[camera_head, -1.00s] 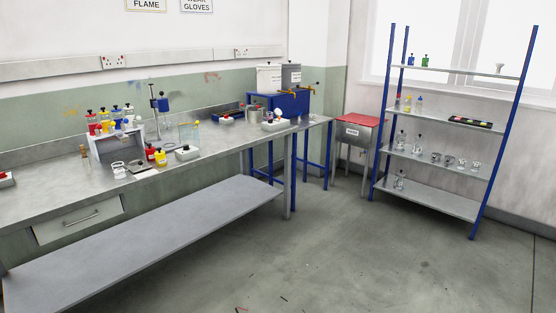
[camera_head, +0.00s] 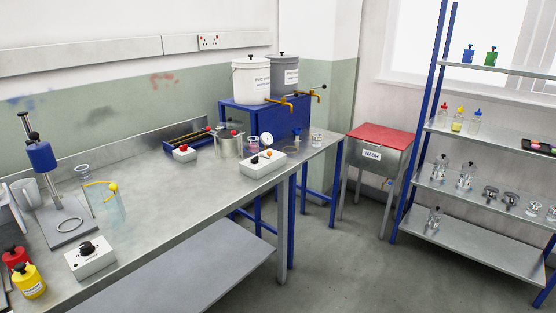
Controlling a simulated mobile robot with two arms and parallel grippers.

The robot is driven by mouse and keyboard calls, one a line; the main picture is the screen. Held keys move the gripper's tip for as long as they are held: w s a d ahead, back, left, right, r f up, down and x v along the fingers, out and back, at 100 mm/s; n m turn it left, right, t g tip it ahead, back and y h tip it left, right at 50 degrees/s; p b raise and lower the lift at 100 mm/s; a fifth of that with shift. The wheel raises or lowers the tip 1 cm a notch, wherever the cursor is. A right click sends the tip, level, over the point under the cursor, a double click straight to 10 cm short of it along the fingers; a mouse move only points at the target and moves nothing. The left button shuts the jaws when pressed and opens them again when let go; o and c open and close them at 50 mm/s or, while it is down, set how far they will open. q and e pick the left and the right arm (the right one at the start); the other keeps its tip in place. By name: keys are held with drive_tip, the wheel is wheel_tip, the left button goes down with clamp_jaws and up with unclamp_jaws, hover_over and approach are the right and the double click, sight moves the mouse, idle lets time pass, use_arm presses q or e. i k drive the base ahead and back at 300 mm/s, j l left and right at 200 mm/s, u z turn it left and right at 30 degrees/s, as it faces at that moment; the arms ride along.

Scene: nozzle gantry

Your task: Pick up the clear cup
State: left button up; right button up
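A small clear cup-like vessel (camera_head: 317,140) stands at the far right end of the steel bench (camera_head: 190,195), beyond a white control box with knobs (camera_head: 262,164). A small clear container with a pinkish part (camera_head: 253,142) stands behind that box. A larger clear vessel with a yellow tube on its rim (camera_head: 108,203) stands on the left part of the bench. I cannot tell which of these is the task's clear cup. Neither of my grippers is in view.
A blue-framed shelf (camera_head: 470,248) holds glassware. The floor (camera_head: 360,275) between is clear.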

sight(317, 138)
drive_tip(key=i+z, duration=0.2)
drive_tip(key=i, duration=0.4)
drive_tip(key=i+j+z, duration=0.2)
drive_tip(key=i, duration=0.4)
drive_tip(key=i+u, duration=0.15)
drive_tip(key=u, duration=0.4)
